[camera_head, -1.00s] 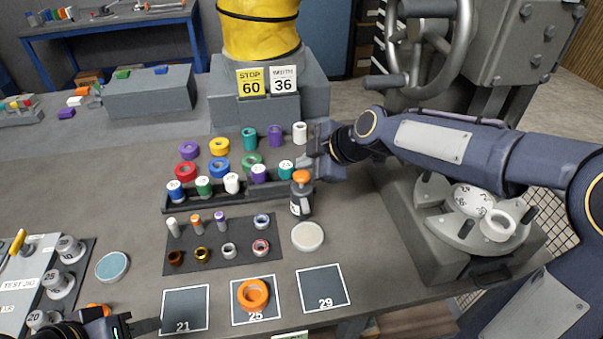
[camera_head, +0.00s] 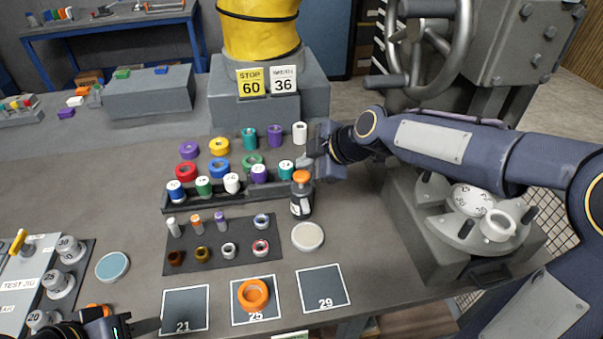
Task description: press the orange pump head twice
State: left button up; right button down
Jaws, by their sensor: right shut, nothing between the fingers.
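The pump bottle (camera_head: 301,206) is dark with a pale label and stands upright on the table, right of the small-parts mat. Its orange pump head (camera_head: 301,177) is on top. My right gripper (camera_head: 314,163) is shut and empty, just behind and to the right of the pump head. I cannot tell whether it touches the head. My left gripper (camera_head: 148,326) is low at the bottom left edge, far from the bottle and partly cut off. Its finger opening is unclear.
A rack (camera_head: 213,201) of coloured rolls stands left of the bottle. A pale round disc (camera_head: 308,236) lies just in front of it. An orange ring (camera_head: 253,294) lies on the square marked 25. A grey fixture (camera_head: 465,230) stands right of the table.

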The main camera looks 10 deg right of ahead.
aim_at(301, 174)
jog(key=shift+f, duration=0.1)
jog(key=shift+f+b, duration=0.35)
jog(key=shift+b, duration=0.4)
jog(key=shift+f+b, duration=1.05)
jog(key=shift+b, duration=0.15)
dwell(0.9)
jog(key=shift+r, duration=0.1)
jog(key=shift+r+p, duration=0.9)
jog(key=shift+r, duration=0.5)
jog(key=shift+r+p, duration=1.55)
jog(key=shift+r, duration=1)
